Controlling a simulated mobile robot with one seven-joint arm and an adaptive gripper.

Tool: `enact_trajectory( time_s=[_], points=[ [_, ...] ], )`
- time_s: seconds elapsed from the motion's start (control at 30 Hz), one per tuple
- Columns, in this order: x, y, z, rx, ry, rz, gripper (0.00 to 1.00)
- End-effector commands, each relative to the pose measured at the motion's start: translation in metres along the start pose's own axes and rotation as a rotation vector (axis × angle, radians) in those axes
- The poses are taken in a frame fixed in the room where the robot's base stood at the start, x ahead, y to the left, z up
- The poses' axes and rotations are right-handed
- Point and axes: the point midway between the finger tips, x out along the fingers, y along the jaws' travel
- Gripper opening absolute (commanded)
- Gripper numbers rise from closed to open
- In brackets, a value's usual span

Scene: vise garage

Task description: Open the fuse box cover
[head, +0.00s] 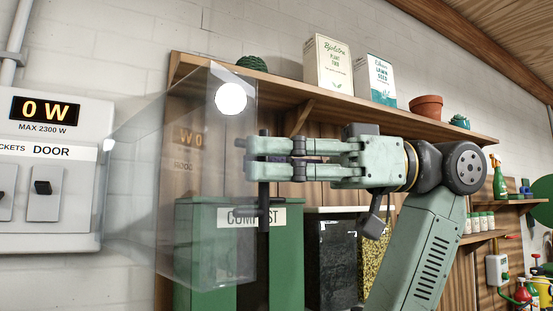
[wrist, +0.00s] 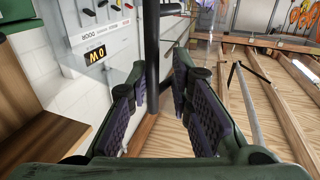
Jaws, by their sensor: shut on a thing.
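The fuse box (head: 82,125) is a white wall panel at the left of the head view, with a "0 W" display and dark switches. Its clear cover (head: 205,235) stands swung out from the box, toward the right. A dark upright handle bar (head: 264,212) is at the cover's outer edge. My gripper (head: 256,158) is shut on this handle, with its fingers on both sides of the bar. The wrist view also shows the handle (wrist: 152,48) between the fingers (wrist: 158,95), and the box's display and switches beyond at the upper left.
Behind the cover and my gripper is a wooden shelf (head: 390,118) with boxes and a clay pot (head: 427,106). Below it stand a green compost bin (head: 205,215) and a dark bin (head: 330,265). White block wall lies around the box.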

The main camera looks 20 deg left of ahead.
Motion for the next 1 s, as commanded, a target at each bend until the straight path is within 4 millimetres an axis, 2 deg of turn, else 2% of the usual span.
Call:
enact_trajectory(
  time_s=[0.03, 0.07, 0.2, 0.67, 0.83, 1.0],
  points=[
    [0.004, 0.007, -0.002, 0.017, 0.001, 0.01, 0.0],
    [0.004, 0.007, -0.002, 0.017, 0.001, 0.01, 0.21],
    [0.004, 0.006, -0.002, 0.015, 0.0, 0.011, 0.29],
    [0.001, 0.005, 0.0, 0.011, -0.004, 0.014, 0.29],
    [-0.02, 0.004, -0.001, 0.01, -0.003, 0.015, 0.29],
    [-0.059, 0.003, -0.001, 0.01, 0.0, 0.015, 0.29]
  ],
)
